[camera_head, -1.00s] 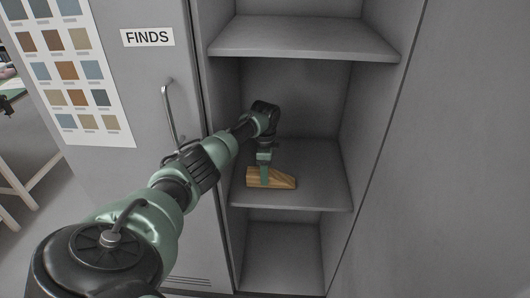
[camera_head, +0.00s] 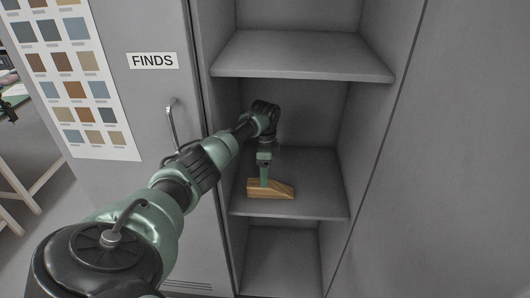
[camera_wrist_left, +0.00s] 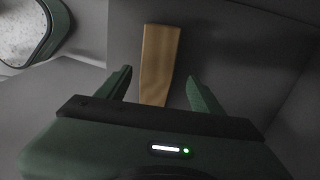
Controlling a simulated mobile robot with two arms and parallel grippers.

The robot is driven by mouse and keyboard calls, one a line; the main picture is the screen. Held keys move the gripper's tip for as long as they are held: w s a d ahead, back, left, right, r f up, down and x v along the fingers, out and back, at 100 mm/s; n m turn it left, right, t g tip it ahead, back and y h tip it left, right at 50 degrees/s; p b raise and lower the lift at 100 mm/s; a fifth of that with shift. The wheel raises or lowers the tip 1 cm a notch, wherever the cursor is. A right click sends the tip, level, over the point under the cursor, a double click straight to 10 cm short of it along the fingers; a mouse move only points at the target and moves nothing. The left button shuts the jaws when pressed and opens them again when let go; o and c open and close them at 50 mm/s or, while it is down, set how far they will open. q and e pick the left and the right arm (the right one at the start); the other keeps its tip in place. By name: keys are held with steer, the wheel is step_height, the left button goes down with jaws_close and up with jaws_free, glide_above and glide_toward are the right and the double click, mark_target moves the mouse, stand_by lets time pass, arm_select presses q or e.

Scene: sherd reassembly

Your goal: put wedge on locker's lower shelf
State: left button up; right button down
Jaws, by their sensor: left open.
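The wooden wedge (camera_head: 277,189) lies on a shelf of the open locker, with its sloped end to the right. That shelf (camera_head: 315,203) sits below an upper shelf (camera_head: 300,58) and above the locker floor. My left gripper (camera_head: 264,184) reaches down to the wedge from above. In the left wrist view the wedge (camera_wrist_left: 159,60) shows between the gripper's two fingers (camera_wrist_left: 160,85), with a gap on each side. The fingers are open. My right gripper is in neither view.
The closed locker door labelled FINDS (camera_head: 153,61) stands to the left, with a handle (camera_head: 173,122) and a colour chart (camera_head: 70,75). The locker's side walls bound the shelf closely. The shelf is clear right of the wedge.

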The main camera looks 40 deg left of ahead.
arm_select(q)
step_height(320, 180, up, 7)
steer(key=p, duration=0.5)
